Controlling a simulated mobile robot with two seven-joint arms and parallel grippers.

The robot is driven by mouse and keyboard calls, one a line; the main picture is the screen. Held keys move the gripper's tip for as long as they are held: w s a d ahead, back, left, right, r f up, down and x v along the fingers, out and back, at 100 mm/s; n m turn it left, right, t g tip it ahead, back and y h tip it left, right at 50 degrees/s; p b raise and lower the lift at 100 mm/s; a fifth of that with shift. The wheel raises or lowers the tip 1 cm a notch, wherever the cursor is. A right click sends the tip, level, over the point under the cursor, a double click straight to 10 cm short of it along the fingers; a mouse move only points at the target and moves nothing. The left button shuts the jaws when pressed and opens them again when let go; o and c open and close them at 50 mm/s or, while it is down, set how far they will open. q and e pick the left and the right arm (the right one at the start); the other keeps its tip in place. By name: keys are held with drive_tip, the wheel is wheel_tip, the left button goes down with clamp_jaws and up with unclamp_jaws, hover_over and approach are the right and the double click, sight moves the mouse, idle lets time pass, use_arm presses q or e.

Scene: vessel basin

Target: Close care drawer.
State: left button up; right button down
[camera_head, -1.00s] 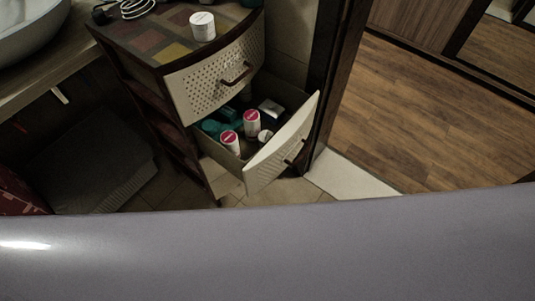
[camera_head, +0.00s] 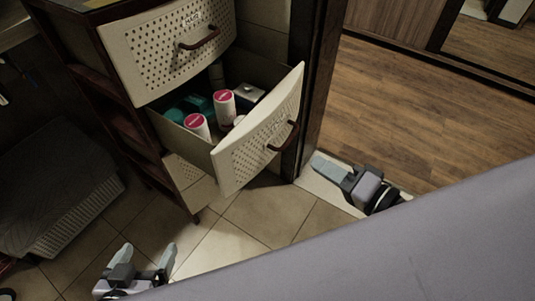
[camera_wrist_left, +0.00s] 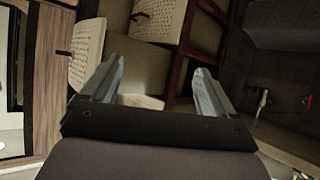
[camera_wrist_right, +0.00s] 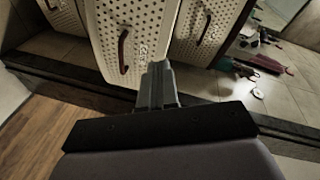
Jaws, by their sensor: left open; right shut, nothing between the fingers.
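The care drawer (camera_head: 258,140) is pulled out of the cabinet (camera_head: 75,40), with a perforated cream front and a dark curved handle (camera_head: 283,137). It holds white bottles with pink lids (camera_head: 224,106) and teal items. My left gripper (camera_head: 143,258) is open and empty over the floor tiles, below and left of the drawer. My right gripper (camera_head: 330,168) is shut and empty, right of the drawer front and apart from it in the head view. In the right wrist view its fingertips (camera_wrist_right: 158,68) point at a perforated drawer front (camera_wrist_right: 128,35) with a handle.
An upper perforated drawer (camera_head: 170,45) sits above the open one. A dark door frame (camera_head: 318,80) stands close right of the drawer. A grey cushioned item (camera_head: 55,185) lies at left. Tiled floor (camera_head: 225,245) in front is clear.

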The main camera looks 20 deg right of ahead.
drive_tip(key=f+m+b, duration=0.2)
drive_tip(key=b, duration=0.1)
drive_tip(key=m+y+p, duration=0.1)
drive_tip(key=m+y, duration=0.1)
approach(257, 129)
drive_tip(key=shift+t, duration=0.4)
drive_tip(key=x, duration=0.6)
drive_tip(key=shift+a+f, duration=0.1)
drive_tip(key=shift+f, duration=0.2)
use_arm(q)
drive_tip(key=shift+y, duration=0.3)
drive_tip(key=f, duration=0.2)
drive_tip(key=a+f, duration=0.1)
drive_tip(key=f, duration=0.2)
drive_tip(key=shift+s+a+f, duration=0.2)
drive_tip(key=shift+s+f, duration=0.1)
drive_tip(key=shift+s, duration=0.05)
use_arm(e)
drive_tip(key=shift+w+a, duration=0.15)
drive_tip(key=shift+w, duration=0.15)
